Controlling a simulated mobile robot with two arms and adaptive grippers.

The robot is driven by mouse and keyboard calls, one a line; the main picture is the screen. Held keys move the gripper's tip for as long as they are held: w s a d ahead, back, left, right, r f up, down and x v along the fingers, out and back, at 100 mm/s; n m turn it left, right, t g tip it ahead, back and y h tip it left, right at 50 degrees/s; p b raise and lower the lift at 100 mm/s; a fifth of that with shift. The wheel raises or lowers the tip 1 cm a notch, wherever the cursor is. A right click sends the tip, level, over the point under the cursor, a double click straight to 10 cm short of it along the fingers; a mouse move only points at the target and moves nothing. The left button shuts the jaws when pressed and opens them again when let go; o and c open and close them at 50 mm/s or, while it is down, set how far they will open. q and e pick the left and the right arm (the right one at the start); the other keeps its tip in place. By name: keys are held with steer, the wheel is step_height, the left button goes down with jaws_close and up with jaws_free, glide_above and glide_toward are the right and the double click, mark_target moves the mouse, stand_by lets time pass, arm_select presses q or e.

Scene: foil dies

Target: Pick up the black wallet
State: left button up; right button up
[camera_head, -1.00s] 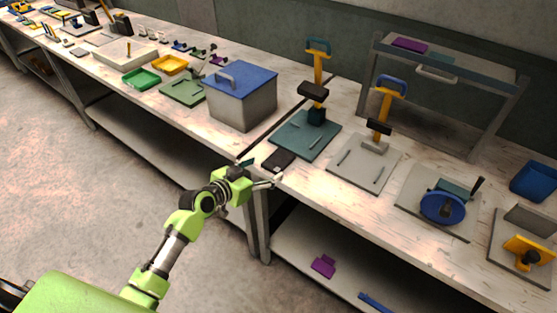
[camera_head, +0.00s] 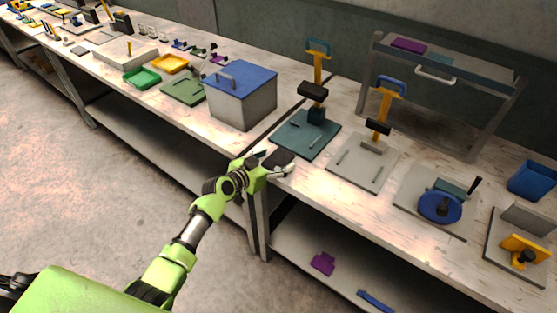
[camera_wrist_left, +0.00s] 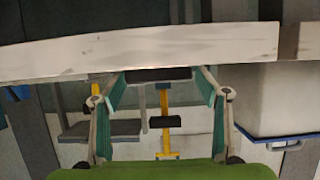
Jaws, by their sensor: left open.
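The black wallet (camera_head: 282,157) lies flat near the table's front edge, in front of the dark green plate press. My left gripper (camera_head: 276,165) is at the front edge beside it, with its fingers spread and one on either side of the wallet's near end. In the left wrist view the picture is upside down. The wallet shows there as a thin dark strip (camera_wrist_left: 158,74) between the tips of the open green-padded fingers (camera_wrist_left: 160,88). I cannot tell whether a finger touches it. My right gripper is not in view.
The dark green press (camera_head: 302,140) stands just behind the wallet, and a grey press (camera_head: 355,172) is to its right. A grey box with a blue lid (camera_head: 238,103) stands to the left. The table's front edge (camera_wrist_left: 150,52) runs close to the fingers.

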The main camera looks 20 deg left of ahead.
arm_select(q)
steer(key=c, duration=1.2)
steer(key=shift+c, duration=0.6)
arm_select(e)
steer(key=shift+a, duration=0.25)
arm_select(q)
steer(key=shift+r, duration=0.1)
